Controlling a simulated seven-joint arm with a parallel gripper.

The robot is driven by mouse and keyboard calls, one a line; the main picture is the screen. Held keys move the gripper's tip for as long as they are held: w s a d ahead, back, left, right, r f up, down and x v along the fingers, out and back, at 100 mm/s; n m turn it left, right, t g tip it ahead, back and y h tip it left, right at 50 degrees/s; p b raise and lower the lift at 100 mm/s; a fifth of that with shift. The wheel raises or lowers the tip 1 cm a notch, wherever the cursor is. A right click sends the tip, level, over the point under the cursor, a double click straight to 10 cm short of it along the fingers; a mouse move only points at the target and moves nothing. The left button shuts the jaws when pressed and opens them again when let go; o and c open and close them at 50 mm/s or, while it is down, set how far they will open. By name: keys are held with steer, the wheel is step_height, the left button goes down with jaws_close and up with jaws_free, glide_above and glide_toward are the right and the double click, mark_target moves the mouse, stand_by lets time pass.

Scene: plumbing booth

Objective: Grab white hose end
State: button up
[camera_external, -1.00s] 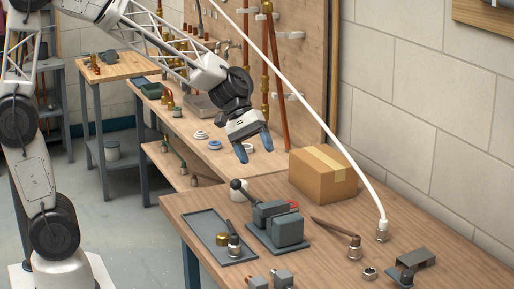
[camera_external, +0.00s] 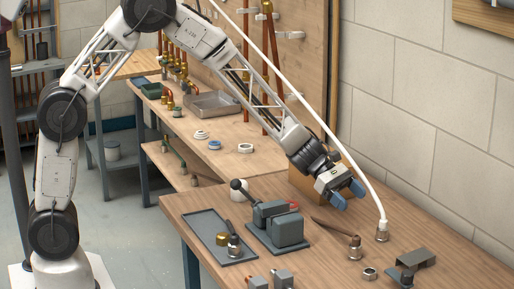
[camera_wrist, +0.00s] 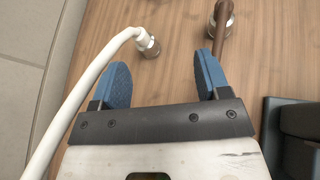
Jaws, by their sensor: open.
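The white hose (camera_external: 309,112) runs down from the top of the external view to the front table and bends down at its end. The hose end carries a metal fitting (camera_external: 382,234) at the table's right side. In the wrist view the hose (camera_wrist: 84,84) curves up past the left finger, and its fitting (camera_wrist: 149,46) lies ahead, between the fingertips but nearer the left one. My gripper (camera_external: 349,196) is open and empty, with blue fingers, above the table and left of the hose end. It also shows in the wrist view (camera_wrist: 160,72).
A grey vise (camera_external: 284,228) and a tray (camera_external: 203,227) are farther left. A cardboard box (camera_external: 302,183) is partly hidden behind my arm. The wall (camera_external: 440,130) is close on the right.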

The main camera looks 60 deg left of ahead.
mark_target(383, 227)
steer(key=w+f+n, duration=0.1)
steer(key=w+d+f, duration=0.1)
steer(key=w+f, duration=0.1)
steer(key=w+f+n+t, duration=0.1)
steer(key=shift+w+d+f+n, duration=0.15)
steer(key=shift+d+f+n, duration=0.1)
steer(key=shift+f+n, duration=0.1)
steer(key=shift+x, duration=1.3)
steer(key=shift+d, duration=0.15)
steer(key=shift+x, duration=2.45)
steer(key=shift+f, duration=0.15)
steer(key=c, duration=1)
